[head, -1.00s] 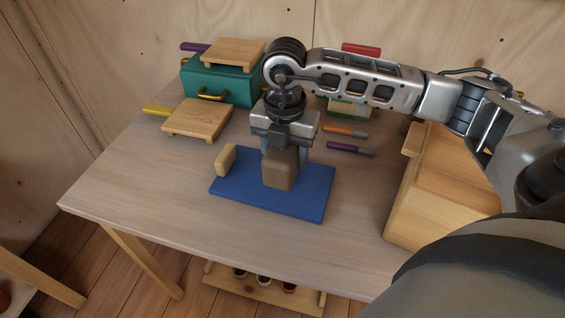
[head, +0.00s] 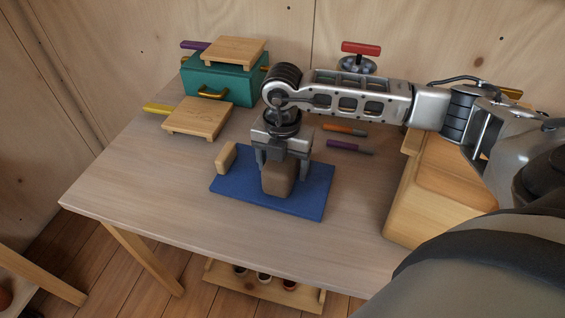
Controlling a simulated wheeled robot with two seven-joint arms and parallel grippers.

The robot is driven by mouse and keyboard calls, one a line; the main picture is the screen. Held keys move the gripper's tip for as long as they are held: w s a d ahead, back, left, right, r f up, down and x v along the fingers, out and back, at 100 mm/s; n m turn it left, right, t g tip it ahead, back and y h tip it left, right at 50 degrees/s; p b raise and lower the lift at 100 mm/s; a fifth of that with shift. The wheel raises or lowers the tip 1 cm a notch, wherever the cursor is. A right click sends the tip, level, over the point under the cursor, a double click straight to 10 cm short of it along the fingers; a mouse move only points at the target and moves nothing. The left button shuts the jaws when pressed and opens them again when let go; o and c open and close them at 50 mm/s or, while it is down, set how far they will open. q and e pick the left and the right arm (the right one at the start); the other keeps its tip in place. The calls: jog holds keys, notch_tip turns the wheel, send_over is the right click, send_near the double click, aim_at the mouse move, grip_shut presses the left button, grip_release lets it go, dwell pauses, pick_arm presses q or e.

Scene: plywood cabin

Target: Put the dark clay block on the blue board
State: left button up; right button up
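The dark clay block (head: 278,180) is a brown block, upright at the blue board (head: 234,190), over its middle. Its lower end appears to meet the board, but the contact is hard to make out. My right gripper (head: 281,163) points down from above with one finger on each side of the block. It appears shut on the block; its fingers partly hide the upper part. The blue board lies flat on the table. My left gripper is not in view.
A light wooden block (head: 226,158) stands on the board's left edge. A teal box (head: 222,83) with a wooden stand on top, a low wooden stand (head: 197,118) and markers (head: 345,130) lie behind. A large wooden box (head: 440,190) is at right. The table's front left is clear.

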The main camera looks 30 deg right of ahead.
notch_tip(320, 180, up, 12)
jog(key=shift+r, duration=0.2)
dwell(0.5)
dwell(0.4)
